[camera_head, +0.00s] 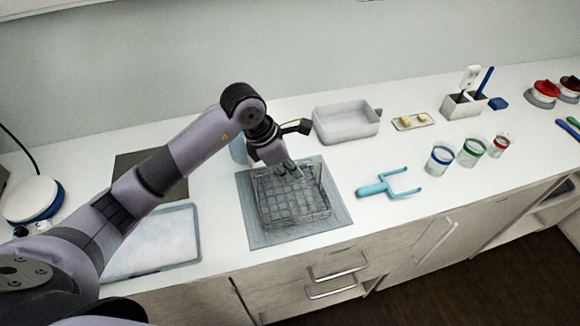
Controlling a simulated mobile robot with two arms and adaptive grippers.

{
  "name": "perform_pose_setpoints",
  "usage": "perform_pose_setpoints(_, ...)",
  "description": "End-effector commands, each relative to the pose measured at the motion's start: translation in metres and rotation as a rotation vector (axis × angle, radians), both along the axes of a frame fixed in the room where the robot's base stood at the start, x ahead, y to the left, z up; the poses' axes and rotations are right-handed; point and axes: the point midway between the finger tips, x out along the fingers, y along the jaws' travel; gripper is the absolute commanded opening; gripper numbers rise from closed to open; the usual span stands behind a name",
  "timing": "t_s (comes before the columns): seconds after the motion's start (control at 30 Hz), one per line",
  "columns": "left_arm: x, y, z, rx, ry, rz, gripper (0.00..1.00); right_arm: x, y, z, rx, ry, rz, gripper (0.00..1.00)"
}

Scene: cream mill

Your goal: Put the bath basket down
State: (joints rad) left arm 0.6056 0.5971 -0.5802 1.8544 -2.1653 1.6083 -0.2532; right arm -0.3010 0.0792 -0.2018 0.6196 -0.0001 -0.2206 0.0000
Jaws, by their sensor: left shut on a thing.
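The bath basket (292,203) is a grey wire basket with a grid bottom. It is over a grey square mat (257,238) on the white counter; whether it rests on the mat or hangs just above it I cannot tell. My left gripper (287,168) reaches down from above at the basket's back edge and is shut on the basket there. The fingertips are small and dark in this view. My right gripper is not in view.
A grey tub (346,121) stands behind right of the mat. A blue two-pronged tool (388,186) lies to the right, with several banded cups beyond. A pale tray (158,243) lies left of the mat. Drawer handles (337,268) stick out below the counter edge.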

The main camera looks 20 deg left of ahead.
Motion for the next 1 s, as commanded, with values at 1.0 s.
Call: perform_pose_setpoints(1.0,-0.001,0.004,0.011,-0.001,-0.003,0.001,0.28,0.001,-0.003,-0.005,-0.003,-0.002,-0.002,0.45)
